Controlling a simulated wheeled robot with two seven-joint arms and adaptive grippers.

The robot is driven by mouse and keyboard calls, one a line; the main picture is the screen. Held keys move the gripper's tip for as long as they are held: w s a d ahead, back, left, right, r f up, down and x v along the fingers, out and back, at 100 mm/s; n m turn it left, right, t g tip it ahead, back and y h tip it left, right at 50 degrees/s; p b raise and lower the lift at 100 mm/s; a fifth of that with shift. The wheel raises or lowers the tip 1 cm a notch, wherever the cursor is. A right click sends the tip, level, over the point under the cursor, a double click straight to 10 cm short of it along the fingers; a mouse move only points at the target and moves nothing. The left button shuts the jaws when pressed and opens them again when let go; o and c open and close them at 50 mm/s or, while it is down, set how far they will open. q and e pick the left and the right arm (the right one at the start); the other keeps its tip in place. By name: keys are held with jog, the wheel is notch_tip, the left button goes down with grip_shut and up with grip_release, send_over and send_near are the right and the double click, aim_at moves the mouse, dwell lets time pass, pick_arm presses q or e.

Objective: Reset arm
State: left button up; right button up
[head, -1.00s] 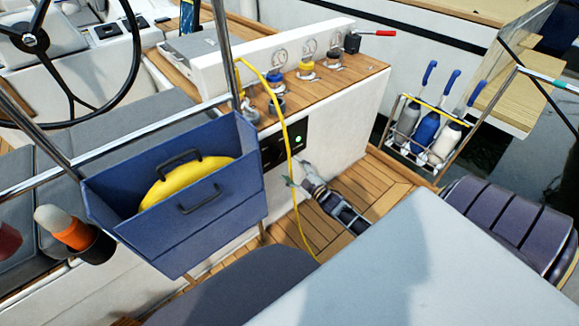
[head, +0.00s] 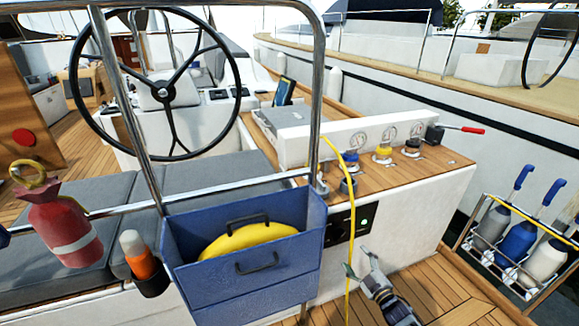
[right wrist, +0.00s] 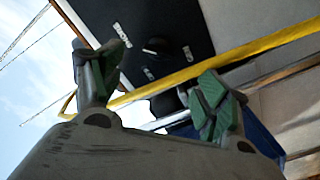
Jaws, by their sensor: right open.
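My right gripper (head: 360,262) is open and empty in the head view, low in front of the white console (head: 425,215). It is just right of the hanging yellow hose (head: 350,250). In the right wrist view the two green-padded fingers of my right gripper (right wrist: 160,95) stand apart with nothing held between them. Behind them are a black panel (right wrist: 160,40) and the yellow hose (right wrist: 225,58); I cannot tell if the hose touches a finger. My left gripper is in neither current view.
A blue bin (head: 243,283) with a yellow coil (head: 250,240) hangs on the steel rail left of the gripper. A steering wheel (head: 168,120) is at the back left. Wooden deck (head: 440,290) lies open below.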

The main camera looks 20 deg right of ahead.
jog(key=s+d+f+m+g+h, duration=0.2)
jog(key=s+f+m+g, duration=0.1)
jog(key=f+g, duration=0.25)
jog(key=s+d+f+m+g+h, duration=0.25)
jog(key=f+m+g, duration=0.2)
jog(key=f, duration=0.25)
pick_arm(q)
jog(key=shift+s+p, duration=0.1)
jog(key=shift+p, duration=0.35)
pick_arm(e)
jog(key=s+a+f+g+y, duration=0.1)
jog(key=s+a+g+y, duration=0.1)
jog(key=s+a, duration=0.7)
jog(key=s+a+f+g+y, duration=0.1)
jog(key=s+a+g, duration=0.3)
jog(key=s+a, duration=0.5)
jog(key=a+y, duration=0.1)
jog(key=a, duration=0.7)
jog(key=shift+s+a+f, duration=0.35)
jog(key=shift+s+a, duration=0.05)
pick_arm(q)
jog(key=shift+s+f+p, duration=0.1)
jog(key=shift+f+p, duration=0.15)
jog(key=shift+p, duration=0.2)
pick_arm(e)
jog(key=shift+f, duration=0.2)
